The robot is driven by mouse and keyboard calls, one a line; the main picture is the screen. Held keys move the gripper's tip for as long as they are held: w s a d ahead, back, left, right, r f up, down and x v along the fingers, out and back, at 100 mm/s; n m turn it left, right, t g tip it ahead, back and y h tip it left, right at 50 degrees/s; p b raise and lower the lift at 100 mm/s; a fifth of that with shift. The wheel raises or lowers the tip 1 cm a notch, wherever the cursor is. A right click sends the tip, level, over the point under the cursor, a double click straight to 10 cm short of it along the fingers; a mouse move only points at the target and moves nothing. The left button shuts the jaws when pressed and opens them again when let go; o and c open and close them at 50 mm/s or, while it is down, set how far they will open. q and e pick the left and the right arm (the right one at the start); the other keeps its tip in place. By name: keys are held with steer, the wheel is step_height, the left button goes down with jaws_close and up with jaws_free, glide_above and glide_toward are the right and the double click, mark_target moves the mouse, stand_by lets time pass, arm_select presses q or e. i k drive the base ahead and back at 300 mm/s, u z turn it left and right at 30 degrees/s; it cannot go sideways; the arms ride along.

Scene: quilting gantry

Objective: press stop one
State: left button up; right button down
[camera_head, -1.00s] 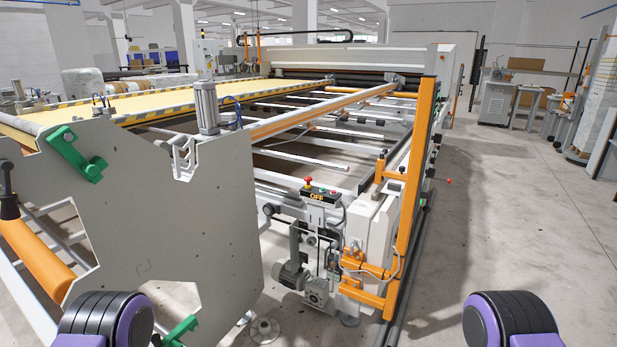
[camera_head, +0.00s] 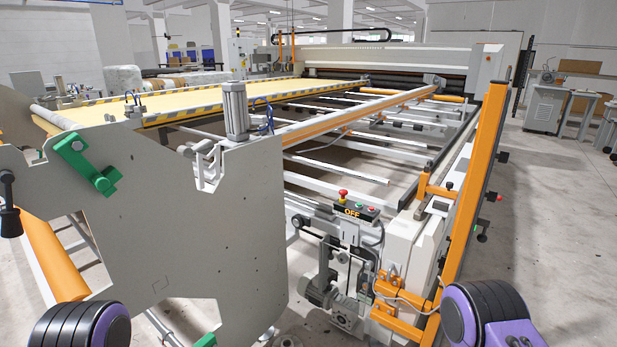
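A small control box (camera_head: 352,212) marked OFF sits on the near end of the machine, right of the grey side plate. A red mushroom stop button (camera_head: 343,194) stands up on its left end, with a green and a red button to its right. Another red button (camera_head: 499,198) sticks out from the right side of the orange post. My black and purple arm parts show at the bottom left and bottom right, well apart from the buttons. Neither gripper's fingers are in view.
The large grey side plate (camera_head: 200,240) with green brackets fills the left front. The upright orange post (camera_head: 480,170) and orange brackets (camera_head: 398,300) stand right of the box. Open concrete floor (camera_head: 560,200) lies to the right.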

mark_target(343, 192)
steer(key=u, duration=0.15)
steer(key=i, duration=1.2)
steer(key=z, duration=0.2)
